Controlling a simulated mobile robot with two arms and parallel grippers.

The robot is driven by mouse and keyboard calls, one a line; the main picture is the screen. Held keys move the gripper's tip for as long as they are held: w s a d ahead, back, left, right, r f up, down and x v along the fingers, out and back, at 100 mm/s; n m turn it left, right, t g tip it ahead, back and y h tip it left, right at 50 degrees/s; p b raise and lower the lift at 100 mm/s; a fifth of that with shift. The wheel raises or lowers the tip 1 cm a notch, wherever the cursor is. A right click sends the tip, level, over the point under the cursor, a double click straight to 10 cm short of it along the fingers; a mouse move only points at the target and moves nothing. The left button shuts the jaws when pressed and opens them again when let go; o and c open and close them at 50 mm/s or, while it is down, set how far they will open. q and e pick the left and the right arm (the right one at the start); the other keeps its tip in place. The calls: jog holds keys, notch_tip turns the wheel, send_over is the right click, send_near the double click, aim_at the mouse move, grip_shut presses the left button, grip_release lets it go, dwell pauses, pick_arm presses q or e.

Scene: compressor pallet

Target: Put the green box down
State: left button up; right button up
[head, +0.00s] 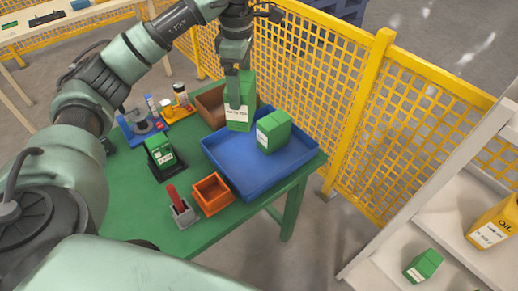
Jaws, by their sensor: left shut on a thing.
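My left gripper (234,94) reaches down from the top and is shut on a green box (245,88) with a white label. The held box is upright, at the far left corner of the blue tray (258,186) and in front of the brown bin. I cannot tell whether its bottom touches anything. A second green box (273,131) stands in the far part of the blue tray, just right of the held one. My right gripper is out of view.
The green table (125,205) also bears a brown bin (210,103), an orange bin (211,193), a grey holder (183,213) and a green box on a black stand (160,151). A yellow mesh fence (335,90) runs behind. A white shelf (380,262) stands at right.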

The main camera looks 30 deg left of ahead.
pick_arm(q)
jog(key=shift+n, duration=0.4)
notch_tip(320, 180, down, 5)
jog(key=shift+a+r+b, duration=0.1)
jog(key=shift+r+b, duration=0.1)
jog(key=shift+b, duration=0.2)
notch_tip(320, 180, down, 15)
jog(key=p, duration=0.2)
jog(key=shift+w+f+p, duration=0.15)
jog(key=shift+f+p, duration=0.05)
jog(key=shift+p, duration=0.2)
jog(key=o, duration=1.8)
jog(key=shift+a, duration=0.1)
jog(key=shift+r, duration=0.1)
